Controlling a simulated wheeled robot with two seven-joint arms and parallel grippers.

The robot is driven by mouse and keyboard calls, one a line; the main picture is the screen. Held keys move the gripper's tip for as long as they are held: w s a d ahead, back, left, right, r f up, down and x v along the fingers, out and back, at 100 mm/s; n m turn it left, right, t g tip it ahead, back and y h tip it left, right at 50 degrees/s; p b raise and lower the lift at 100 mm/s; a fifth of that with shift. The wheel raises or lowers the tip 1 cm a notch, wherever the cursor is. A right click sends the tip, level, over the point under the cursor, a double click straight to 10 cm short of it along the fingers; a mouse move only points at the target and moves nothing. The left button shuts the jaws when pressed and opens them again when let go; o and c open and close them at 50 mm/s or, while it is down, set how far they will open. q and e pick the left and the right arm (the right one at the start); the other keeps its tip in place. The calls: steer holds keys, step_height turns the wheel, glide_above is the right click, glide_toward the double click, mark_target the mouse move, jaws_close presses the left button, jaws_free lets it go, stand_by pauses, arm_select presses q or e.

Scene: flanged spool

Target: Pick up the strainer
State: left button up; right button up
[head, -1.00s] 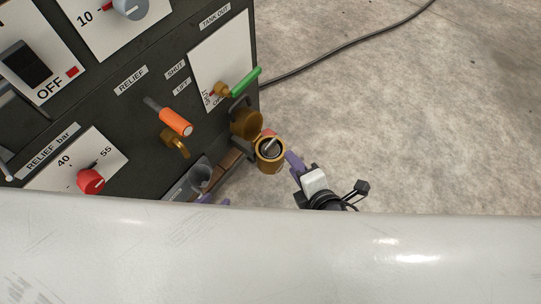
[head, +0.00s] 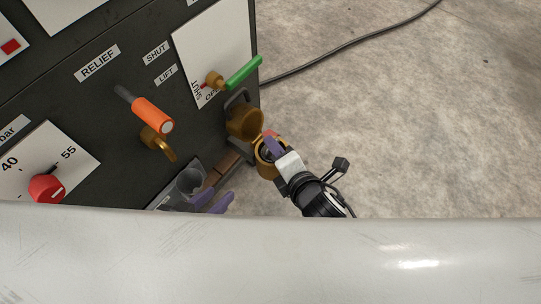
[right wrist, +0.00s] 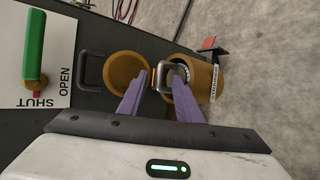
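The strainer (right wrist: 182,72) is a grey basket with a square metal bail handle, inside a round brass pot (right wrist: 203,82) whose lid (right wrist: 124,72) stands open. In the head view the brass pot (head: 264,168) is at the panel's lower right corner, and my right gripper covers most of the strainer. My right gripper (right wrist: 157,85) is open, its two purple fingers reaching over the pot's mouth, with the bail handle near and between the tips. Whether they touch it I cannot tell. My left gripper (head: 216,199) shows its purple fingers apart, near a grey cup.
The dark panel carries an orange relief lever (head: 152,115), a green-handled valve (head: 243,72) and a red knob (head: 46,188). The grey cup (head: 189,182) stands low by the panel. A black cable (head: 350,42) crosses the concrete floor, which is clear to the right.

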steer(key=shift+w+a+f, duration=0.1)
steer(key=shift+w, duration=0.2)
jaws_close()
